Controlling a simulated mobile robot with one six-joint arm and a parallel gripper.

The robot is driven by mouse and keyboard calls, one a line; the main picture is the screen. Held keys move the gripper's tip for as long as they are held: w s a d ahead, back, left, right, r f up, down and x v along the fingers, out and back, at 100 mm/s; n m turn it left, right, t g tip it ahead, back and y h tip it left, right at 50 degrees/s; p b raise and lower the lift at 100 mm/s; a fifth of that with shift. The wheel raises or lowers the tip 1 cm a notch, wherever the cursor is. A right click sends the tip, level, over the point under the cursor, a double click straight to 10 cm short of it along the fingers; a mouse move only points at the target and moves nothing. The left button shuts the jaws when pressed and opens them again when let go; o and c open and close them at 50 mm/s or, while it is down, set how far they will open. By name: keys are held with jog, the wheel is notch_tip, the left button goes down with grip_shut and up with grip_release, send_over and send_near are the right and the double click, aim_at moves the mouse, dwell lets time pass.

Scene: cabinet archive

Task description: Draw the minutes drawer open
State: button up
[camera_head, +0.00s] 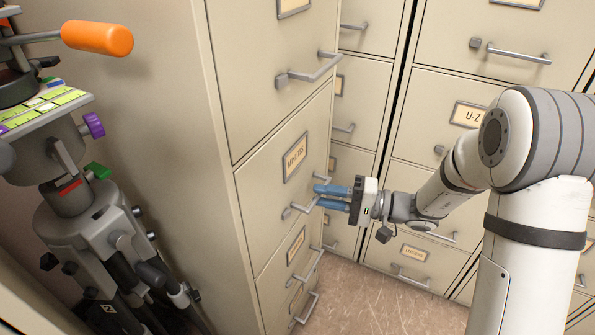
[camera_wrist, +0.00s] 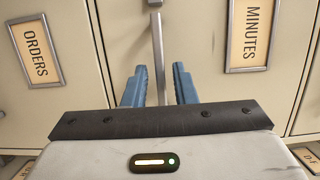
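The minutes drawer (camera_head: 262,190) is in the tall beige cabinet in the middle of the head view, its front flush with the cabinet. Its label (camera_wrist: 249,35) reads MINUTES in the wrist view. Its grey bar handle (camera_head: 297,209) is below the label, partly hidden by my fingers. My gripper (camera_head: 319,196) has its blue fingers pointing at this handle from the right. In the wrist view the handle bar (camera_wrist: 158,45) runs between the two fingers, with a gap visible on each side. The gripper (camera_wrist: 159,68) is open and not closed on the bar.
The ORDERS drawer (camera_wrist: 36,50) is beside the minutes drawer in the wrist view. More cabinets, including a U-Z drawer (camera_head: 470,115), stand behind my arm. A tripod with an orange handle (camera_head: 97,38) stands at the left. Some floor (camera_head: 375,300) is bare.

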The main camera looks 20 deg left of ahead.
jog(key=o, duration=0.4)
jog(key=shift+c, duration=0.2)
jog(key=shift+d, duration=0.1)
jog(key=w+d+b, duration=0.1)
jog(key=d, duration=0.5)
jog(key=shift+d, duration=0.35)
jog(key=shift+w, duration=0.1)
